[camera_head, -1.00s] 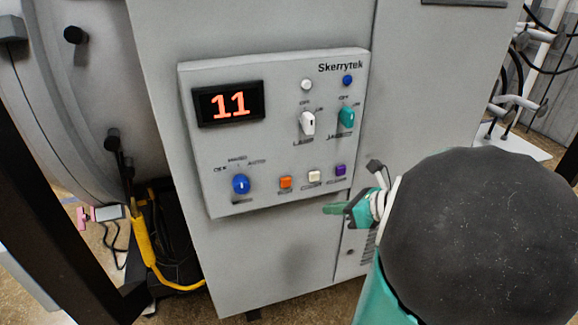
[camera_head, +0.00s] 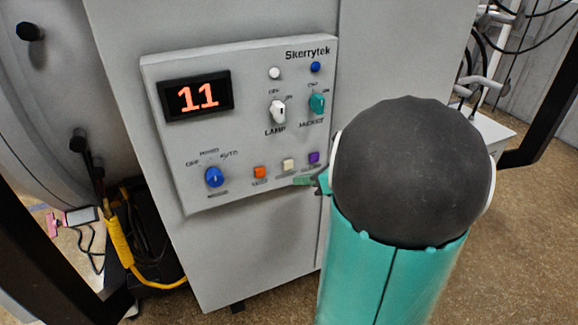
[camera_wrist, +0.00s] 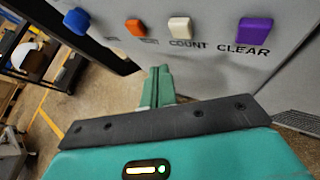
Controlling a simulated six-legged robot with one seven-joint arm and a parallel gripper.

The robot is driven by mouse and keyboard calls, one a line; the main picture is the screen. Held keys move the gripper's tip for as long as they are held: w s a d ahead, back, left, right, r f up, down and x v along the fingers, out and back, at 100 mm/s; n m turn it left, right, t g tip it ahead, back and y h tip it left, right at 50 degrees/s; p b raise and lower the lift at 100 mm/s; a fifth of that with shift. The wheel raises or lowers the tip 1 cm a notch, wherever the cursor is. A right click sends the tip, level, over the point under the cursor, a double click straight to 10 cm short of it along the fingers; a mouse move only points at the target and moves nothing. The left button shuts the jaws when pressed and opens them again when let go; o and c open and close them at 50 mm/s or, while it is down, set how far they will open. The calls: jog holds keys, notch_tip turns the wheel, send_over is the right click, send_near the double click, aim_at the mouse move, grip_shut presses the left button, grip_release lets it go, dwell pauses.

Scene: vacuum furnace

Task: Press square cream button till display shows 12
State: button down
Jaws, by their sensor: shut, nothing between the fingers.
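The square cream button (camera_head: 288,165) sits in the lower row of the grey Skerrytek panel (camera_head: 240,140), between an orange and a purple button. In the wrist view the cream button (camera_wrist: 180,27) has the label COUNT under it. The display (camera_head: 195,96) shows a red 11. My gripper (camera_head: 300,181) is shut and empty, just below the cream and purple buttons in the head view. In the wrist view the green fingertips (camera_wrist: 159,72) are together, below and a little left of the cream button, with a visible gap between them.
The orange button (camera_wrist: 137,27) is left of the cream one, and the purple CLEAR button (camera_wrist: 252,31) is right. A blue knob (camera_head: 214,177), a white lamp switch (camera_head: 278,110) and a teal jacket switch (camera_head: 317,103) are on the same panel. A yellow cable (camera_head: 120,240) hangs at left.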

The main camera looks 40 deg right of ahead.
aim_at(285, 170)
jog(key=shift+w+d, duration=0.25)
jog(key=shift+w, duration=0.55)
jog(key=shift+w+d, duration=0.2)
jog(key=shift+w, duration=0.6)
jog(key=shift+w, duration=0.1)
dwell(0.7)
jog(key=shift+w+d, duration=0.1)
jog(key=shift+w, duration=0.2)
jog(key=shift+w+d, duration=0.15)
jog(key=shift+w, duration=0.3)
dwell(0.7)
jog(key=shift+s, duration=0.1)
jog(key=shift+s+a, duration=0.25)
jog(key=shift+s, duration=0.5)
jog(key=s, duration=0.1)
jog(key=s+a, duration=0.1)
jog(key=s, duration=0.2)
jog(key=shift+s+a, duration=0.25)
jog(key=shift+s, duration=0.15)
